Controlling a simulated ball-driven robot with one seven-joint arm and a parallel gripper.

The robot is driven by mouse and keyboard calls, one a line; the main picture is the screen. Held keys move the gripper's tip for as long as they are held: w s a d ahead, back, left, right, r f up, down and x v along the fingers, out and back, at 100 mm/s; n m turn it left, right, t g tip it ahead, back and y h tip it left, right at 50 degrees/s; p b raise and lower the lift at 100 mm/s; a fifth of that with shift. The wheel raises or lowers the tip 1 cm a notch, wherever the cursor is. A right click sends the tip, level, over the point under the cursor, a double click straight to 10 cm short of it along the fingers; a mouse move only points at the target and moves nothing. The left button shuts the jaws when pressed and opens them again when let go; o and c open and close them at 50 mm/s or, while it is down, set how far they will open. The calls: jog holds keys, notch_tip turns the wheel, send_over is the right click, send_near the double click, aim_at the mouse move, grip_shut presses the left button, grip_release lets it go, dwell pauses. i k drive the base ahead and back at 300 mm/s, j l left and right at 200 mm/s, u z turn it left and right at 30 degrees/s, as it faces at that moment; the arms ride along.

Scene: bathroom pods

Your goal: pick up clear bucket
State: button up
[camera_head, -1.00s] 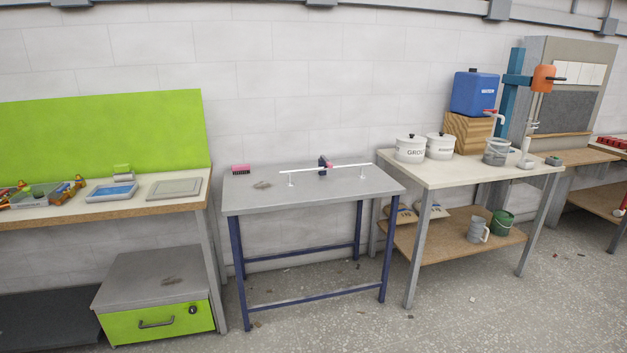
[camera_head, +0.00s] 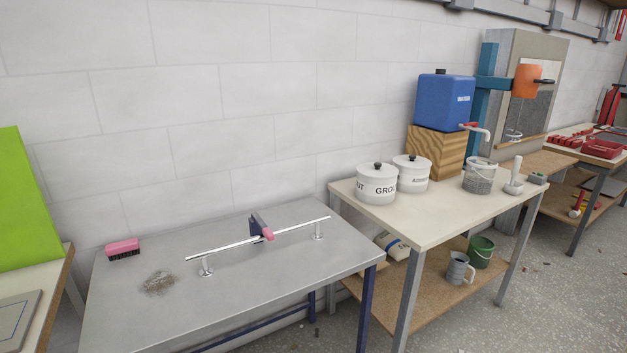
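A clear bucket (camera_head: 479,178) stands upright on the pale top of the right-hand table (camera_head: 433,215), near its back right part. It looks see-through, with greyish contents or a grey lower part. It stands in front of the red tap of a blue water tank (camera_head: 444,101), a little to the right of the wooden block under the tank. My gripper is not in view.
Two white lidded pots (camera_head: 376,185) stand left of the bucket, and a white pestle-like tool (camera_head: 514,178) stands right of it. A grey table (camera_head: 230,300) with a metal rail is at left. A green bucket (camera_head: 481,251) and grey jug (camera_head: 458,268) sit below. Floor shows at lower right.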

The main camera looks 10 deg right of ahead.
aim_at(479, 174)
jog(key=i+l+z, duration=0.25)
jog(key=i+z, duration=0.15)
jog(key=i, duration=0.35)
jog(key=i+z, duration=0.4)
jog(key=i, duration=0.3)
jog(key=i+j+z, duration=0.15)
jog(key=i+z, duration=0.25)
jog(key=i, duration=0.4)
